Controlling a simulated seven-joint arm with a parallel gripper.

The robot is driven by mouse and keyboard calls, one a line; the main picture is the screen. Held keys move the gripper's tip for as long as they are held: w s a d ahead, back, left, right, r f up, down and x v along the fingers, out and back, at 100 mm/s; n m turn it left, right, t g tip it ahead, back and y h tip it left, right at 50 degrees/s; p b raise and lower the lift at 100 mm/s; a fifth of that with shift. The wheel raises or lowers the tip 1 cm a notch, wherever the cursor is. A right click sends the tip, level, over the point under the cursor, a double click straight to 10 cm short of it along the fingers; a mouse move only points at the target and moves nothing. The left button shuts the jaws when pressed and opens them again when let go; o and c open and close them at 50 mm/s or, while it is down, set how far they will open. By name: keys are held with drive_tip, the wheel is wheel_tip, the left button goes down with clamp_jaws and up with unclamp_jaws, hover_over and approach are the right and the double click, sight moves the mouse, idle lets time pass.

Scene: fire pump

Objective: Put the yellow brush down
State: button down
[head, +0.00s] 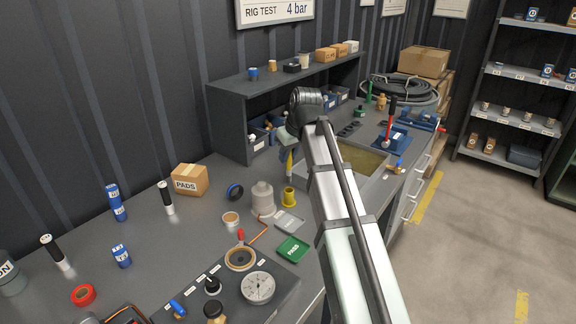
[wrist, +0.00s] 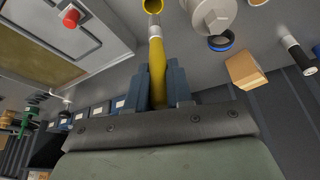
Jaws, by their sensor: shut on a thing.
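The yellow brush (head: 290,164) hangs nearly upright below my gripper (head: 287,148) in the head view. In the wrist view its yellow handle (wrist: 157,72) is clamped between the two blue-grey fingers of my gripper (wrist: 160,88). A silver band and a pale tip show at its far end. A small yellow cup-like fitting (head: 288,195) stands on the bench just under the brush in the head view. Its rim (wrist: 152,5) shows beyond the brush tip in the wrist view. I cannot tell whether the tip touches it. My arm hides part of the bench on the right.
A grey flanged part (head: 262,198) stands close left of the yellow fitting. A blue ring (head: 235,191) and a PADS box (head: 189,181) are further left. A shelf unit (head: 230,120) rises behind. Some bench between the box and tools is clear.

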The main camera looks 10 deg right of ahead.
drive_tip(key=shift+r, duration=0.95)
wheel_tip(320, 180, up, 5)
drive_tip(key=shift+w+a+r, duration=0.1)
drive_tip(key=s+a+n+g+y, duration=0.15)
drive_tip(key=s+a, duration=0.35)
drive_tip(key=a, duration=1.2)
drive_tip(key=s+a+n, duration=0.3)
drive_tip(key=s+a, duration=0.2)
drive_tip(key=a, duration=1.2)
drive_tip(key=s+a+n+g, duration=0.1)
drive_tip(key=s+a+n, duration=0.3)
drive_tip(key=s+a, duration=2.15)
wheel_tip(320, 180, down, 16)
drive_tip(key=shift+a+r+y, duration=0.15)
drive_tip(key=shift+a+y, duration=0.15)
drive_tip(key=shift+y, duration=0.05)
drive_tip(key=shift+s+n, duration=0.1)
drive_tip(key=shift+n, duration=0.15)
